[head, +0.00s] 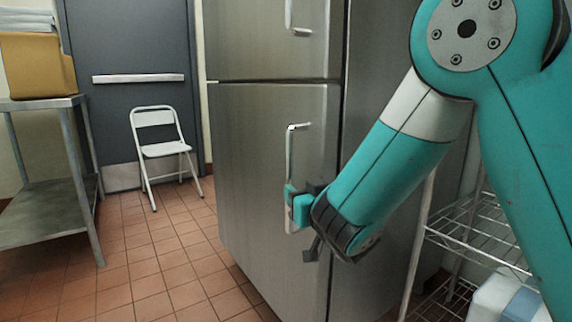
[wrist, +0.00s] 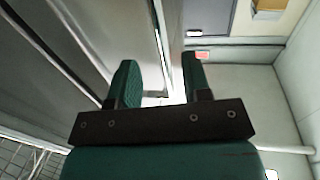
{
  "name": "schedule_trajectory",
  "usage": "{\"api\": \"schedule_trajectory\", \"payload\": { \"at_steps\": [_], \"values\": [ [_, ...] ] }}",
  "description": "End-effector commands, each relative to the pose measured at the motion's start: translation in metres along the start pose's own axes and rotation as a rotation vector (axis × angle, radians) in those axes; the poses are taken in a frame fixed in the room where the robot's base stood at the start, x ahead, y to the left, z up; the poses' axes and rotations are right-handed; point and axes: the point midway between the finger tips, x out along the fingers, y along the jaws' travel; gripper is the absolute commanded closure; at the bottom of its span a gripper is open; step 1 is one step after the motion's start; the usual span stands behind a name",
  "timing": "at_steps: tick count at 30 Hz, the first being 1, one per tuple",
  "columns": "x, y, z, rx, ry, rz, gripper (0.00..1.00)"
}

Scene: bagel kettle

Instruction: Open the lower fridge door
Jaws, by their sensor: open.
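The lower fridge door (head: 250,165) is a shut stainless steel panel with a vertical bar handle (head: 291,150) near its right edge. My gripper (head: 297,207) is at the lower part of this handle, its teal fingers close to the bar. In the wrist view the two fingers of my gripper (wrist: 161,78) stand apart. A thin bright bar (wrist: 159,40), which looks like the handle, runs between them. I cannot tell whether either finger touches it. The wrist and fingers hide part of the handle's lower end.
The upper fridge door (head: 265,40) is shut above. A wire shelf (head: 480,240) stands right of the fridge. A white folding chair (head: 160,148) stands by the grey door (head: 130,50), and a metal table (head: 40,210) is at left. The tiled floor (head: 165,265) before the fridge is clear.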

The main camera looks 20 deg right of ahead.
Motion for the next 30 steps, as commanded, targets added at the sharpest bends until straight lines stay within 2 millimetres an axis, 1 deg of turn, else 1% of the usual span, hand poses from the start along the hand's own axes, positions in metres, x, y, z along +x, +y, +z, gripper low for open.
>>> {"api": "schedule_trajectory", "payload": {
  "at_steps": [1,6,12,15,21,30],
  "values": [
    [0.01,0.001,-0.008,-0.001,-0.004,0.003,0.56],
    [0.037,0.0,-0.007,-0.001,-0.004,0.002,0.56],
    [0.064,0.0,-0.006,0.0,-0.002,0.001,0.56],
    [0.073,0.0,-0.005,-0.001,-0.002,0.001,0.56],
    [0.083,0.0,-0.001,0.0,-0.001,0.001,0.56],
    [0.084,0.0,0.001,0.0,0.0,0.001,0.56]
  ]
}}
